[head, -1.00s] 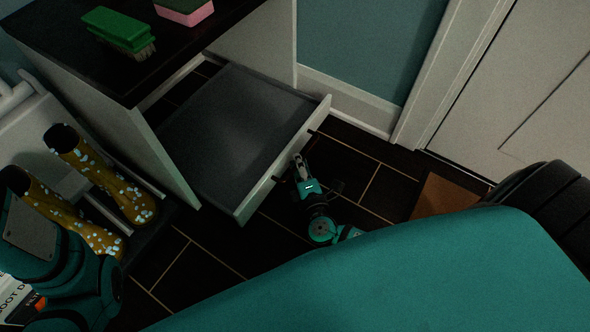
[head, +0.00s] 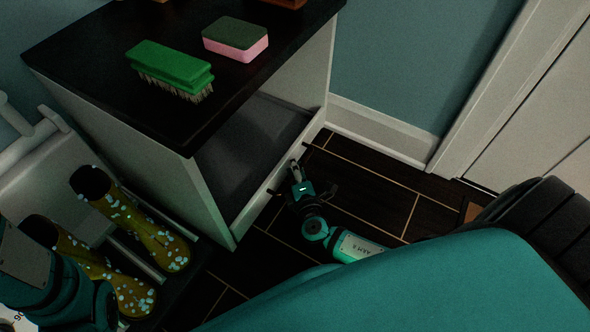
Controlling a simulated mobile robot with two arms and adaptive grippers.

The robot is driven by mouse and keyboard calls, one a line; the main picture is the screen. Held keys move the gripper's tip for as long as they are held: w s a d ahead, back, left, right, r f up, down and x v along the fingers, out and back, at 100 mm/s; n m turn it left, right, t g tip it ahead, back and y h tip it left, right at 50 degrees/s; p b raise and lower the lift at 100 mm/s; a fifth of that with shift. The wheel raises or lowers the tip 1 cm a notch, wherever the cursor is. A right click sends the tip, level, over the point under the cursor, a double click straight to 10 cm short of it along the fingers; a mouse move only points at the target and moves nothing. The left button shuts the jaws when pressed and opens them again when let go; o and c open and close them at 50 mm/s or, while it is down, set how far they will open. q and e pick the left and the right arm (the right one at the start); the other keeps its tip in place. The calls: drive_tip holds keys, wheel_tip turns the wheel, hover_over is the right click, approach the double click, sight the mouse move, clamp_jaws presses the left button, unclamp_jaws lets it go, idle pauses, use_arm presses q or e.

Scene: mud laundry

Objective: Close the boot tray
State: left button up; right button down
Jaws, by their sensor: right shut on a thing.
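The boot tray (head: 240,150) is a grey pull-out tray with a pale front panel, low in a white cabinet with a dark top. It stands partly out, with part of its grey floor showing. My right gripper (head: 295,170) is at the outer face of the front panel (head: 273,177), shut on the tray's handle, which is mostly hidden by the gripper. My left arm shows at the lower left, but its gripper is out of the picture.
A green brush (head: 170,68) and a pink and grey sponge (head: 236,40) lie on the cabinet top (head: 100,60). Spotted yellow boots (head: 146,232) lean on a rack at the left. Dark tiled floor (head: 375,190) is clear between the cabinet and the white door (head: 535,110).

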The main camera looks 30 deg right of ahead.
drive_tip(key=shift+w+d+r+h, duration=0.3)
drive_tip(key=shift+w+d+r, duration=0.05)
drive_tip(key=shift+d+r, duration=0.2)
drive_tip(key=c, duration=1.5)
unclamp_jaws()
drive_tip(key=shift+r, duration=0.1)
drive_tip(key=shift+o, duration=0.6)
drive_tip(key=shift+s+a, duration=0.1)
drive_tip(key=shift+a, duration=0.1)
drive_tip(key=shift+s+a+f, duration=0.1)
drive_tip(key=shift+a+f, duration=0.05)
drive_tip(key=shift+f, duration=0.05)
